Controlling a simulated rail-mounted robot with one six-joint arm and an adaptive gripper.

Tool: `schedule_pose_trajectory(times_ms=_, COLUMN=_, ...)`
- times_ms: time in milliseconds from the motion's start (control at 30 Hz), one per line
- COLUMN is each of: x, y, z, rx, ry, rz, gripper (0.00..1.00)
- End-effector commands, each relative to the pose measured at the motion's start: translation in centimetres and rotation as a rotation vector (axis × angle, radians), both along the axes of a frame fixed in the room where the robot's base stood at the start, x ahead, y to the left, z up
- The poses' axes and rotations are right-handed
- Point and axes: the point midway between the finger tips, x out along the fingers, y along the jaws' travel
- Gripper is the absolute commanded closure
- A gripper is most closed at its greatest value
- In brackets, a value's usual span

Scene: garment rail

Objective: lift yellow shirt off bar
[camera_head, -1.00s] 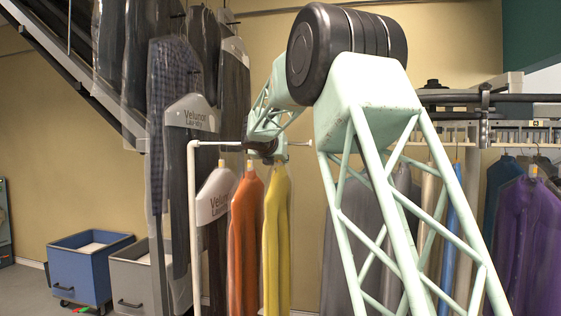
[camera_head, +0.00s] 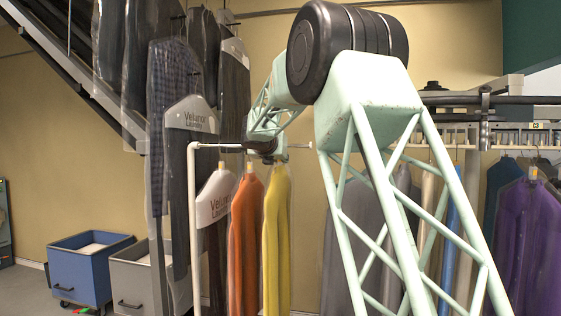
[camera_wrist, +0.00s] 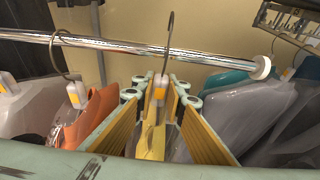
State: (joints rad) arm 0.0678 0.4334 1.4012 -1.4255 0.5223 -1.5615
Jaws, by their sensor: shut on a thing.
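The yellow shirt (camera_head: 276,235) hangs beside the orange shirt (camera_head: 245,235) below the bar (camera_head: 215,144). My gripper (camera_head: 266,156) is at the top of the yellow shirt, just under the bar; its fingers are hard to make out there. In the wrist view my gripper (camera_wrist: 157,105) has its fingers on both sides of the yellow shirt's hanger neck (camera_wrist: 160,88) and is shut on it. The hanger's hook (camera_wrist: 168,42) stands upright, its tip above the bar (camera_wrist: 130,46). I cannot tell whether hook and bar touch. The yellow shirt (camera_wrist: 152,140) shows between the fingers.
In the wrist view the orange shirt (camera_wrist: 93,118) is close on the left, its hook around the bar. Grey garments (camera_wrist: 245,108) are close on the right. The bar's free end (camera_wrist: 262,68) is right of the hook. Purple garments (camera_head: 528,230) hang far right.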

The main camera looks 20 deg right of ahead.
Motion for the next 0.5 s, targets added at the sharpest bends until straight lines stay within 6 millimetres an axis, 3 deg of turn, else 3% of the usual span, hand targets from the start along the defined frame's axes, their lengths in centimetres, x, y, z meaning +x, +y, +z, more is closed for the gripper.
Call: schedule_pose_trajectory(times_ms=500, x=-1.5, y=1.1, z=0.0, rx=0.000, ry=-0.001, rz=0.001, gripper=1.00)
